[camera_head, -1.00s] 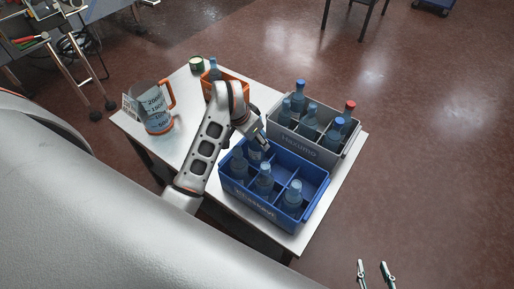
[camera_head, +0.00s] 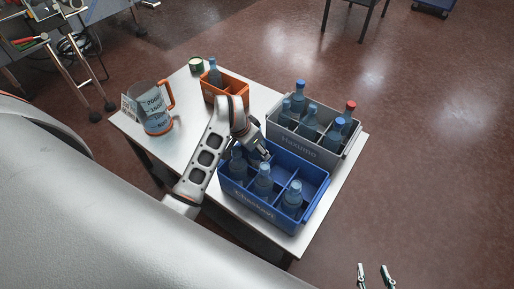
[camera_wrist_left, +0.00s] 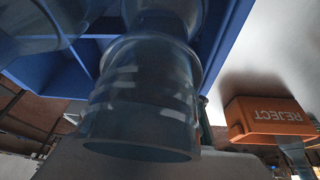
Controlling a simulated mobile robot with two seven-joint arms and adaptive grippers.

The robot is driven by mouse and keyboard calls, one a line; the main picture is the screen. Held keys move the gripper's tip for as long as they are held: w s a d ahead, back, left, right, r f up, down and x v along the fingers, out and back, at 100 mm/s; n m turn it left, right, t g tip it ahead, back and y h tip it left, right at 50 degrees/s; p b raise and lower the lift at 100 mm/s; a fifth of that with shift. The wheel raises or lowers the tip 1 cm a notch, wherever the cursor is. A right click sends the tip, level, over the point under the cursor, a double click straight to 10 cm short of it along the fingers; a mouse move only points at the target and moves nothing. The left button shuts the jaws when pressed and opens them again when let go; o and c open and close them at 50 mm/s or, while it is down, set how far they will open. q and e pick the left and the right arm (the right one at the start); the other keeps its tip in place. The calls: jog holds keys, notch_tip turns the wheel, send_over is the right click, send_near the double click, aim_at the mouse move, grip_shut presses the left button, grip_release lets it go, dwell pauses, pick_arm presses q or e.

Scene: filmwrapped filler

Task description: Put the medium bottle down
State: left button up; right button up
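My left gripper (camera_head: 264,152) reaches down into the back left part of the blue crate (camera_head: 259,207). It seems shut around a translucent blue-grey bottle, which the arm mostly hides in the head view. In the left wrist view that bottle (camera_wrist_left: 145,90) fills the middle, close to the camera, over the blue crate (camera_wrist_left: 225,35). Whether its base touches the crate floor is hidden. My right gripper (camera_head: 375,276) is open and empty at the bottom right, over the floor.
Several bottles stand in the blue crate's near and left compartments; its right side has free compartments. A grey crate (camera_head: 299,146) with several bottles stands behind. An orange reject box (camera_head: 226,97) and a measuring jug (camera_head: 156,112) share the white table (camera_head: 188,95).

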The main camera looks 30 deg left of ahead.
pick_arm(q)
jog(key=shift+a, duration=0.15)
jog(key=p+v, duration=0.3)
jog(key=v, duration=0.9)
jog(key=shift+r, duration=0.2)
